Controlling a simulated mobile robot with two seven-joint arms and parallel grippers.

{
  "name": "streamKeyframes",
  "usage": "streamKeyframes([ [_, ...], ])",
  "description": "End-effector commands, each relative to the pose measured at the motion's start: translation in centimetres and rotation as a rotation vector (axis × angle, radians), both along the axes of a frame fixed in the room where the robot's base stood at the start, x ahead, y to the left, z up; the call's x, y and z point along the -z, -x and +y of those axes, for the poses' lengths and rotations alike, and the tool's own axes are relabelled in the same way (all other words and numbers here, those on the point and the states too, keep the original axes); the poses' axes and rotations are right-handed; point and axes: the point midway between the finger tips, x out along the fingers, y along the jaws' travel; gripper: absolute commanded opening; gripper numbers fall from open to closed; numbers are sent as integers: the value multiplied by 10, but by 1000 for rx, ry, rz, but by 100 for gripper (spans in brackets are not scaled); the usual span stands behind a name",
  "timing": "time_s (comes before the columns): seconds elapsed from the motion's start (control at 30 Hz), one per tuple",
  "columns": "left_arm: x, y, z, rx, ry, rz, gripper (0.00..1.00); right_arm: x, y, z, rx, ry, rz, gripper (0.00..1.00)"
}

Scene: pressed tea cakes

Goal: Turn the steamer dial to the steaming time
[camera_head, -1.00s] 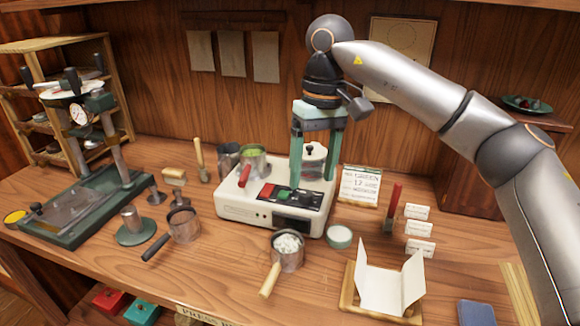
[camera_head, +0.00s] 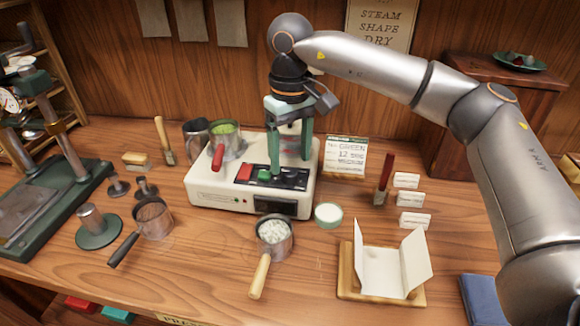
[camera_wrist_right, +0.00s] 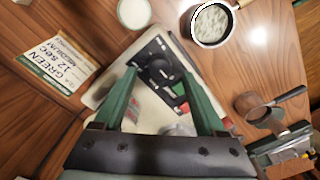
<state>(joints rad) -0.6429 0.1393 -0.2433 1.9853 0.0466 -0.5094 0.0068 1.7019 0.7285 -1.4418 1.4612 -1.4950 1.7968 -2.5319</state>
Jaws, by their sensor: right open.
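The steamer (camera_head: 207,183) is a cream box with a dark control panel on the table. A red button (camera_head: 245,172) and a green button (camera_head: 264,175) show on the panel. My right gripper (camera_head: 290,167) is open, its green fingers pointing down over the panel. In the right wrist view the dark round dial (camera_wrist_right: 160,66) lies between the fingertips (camera_wrist_right: 158,72); I cannot tell whether they touch it. The fingers partly hide it in the head view. The order card (camera_head: 345,155) right of the steamer reads GREEN, 12 SEC, MEDIUM. My left gripper is not in view.
A metal cup with green leaves (camera_head: 226,138) stands on the steamer's left part. A wooden-handled pan (camera_head: 274,238) and a round white-topped tin (camera_head: 328,215) sit close in front. A folded paper on a wooden stand (camera_head: 385,272) is front right. A press (camera_head: 60,175) stands left.

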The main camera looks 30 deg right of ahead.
Motion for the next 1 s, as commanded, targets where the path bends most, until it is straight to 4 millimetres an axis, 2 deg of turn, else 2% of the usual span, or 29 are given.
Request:
streamKeyframes([
  [0.1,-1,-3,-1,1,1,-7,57,17,0,0,0,1,1,73],
  [0.2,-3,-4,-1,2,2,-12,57,25,0,0,0,0,-1,73],
  [0.57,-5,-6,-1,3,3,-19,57,29,0,0,0,0,-2,73],
  [1.0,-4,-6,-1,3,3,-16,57,29,0,0,0,0,-2,24],
])
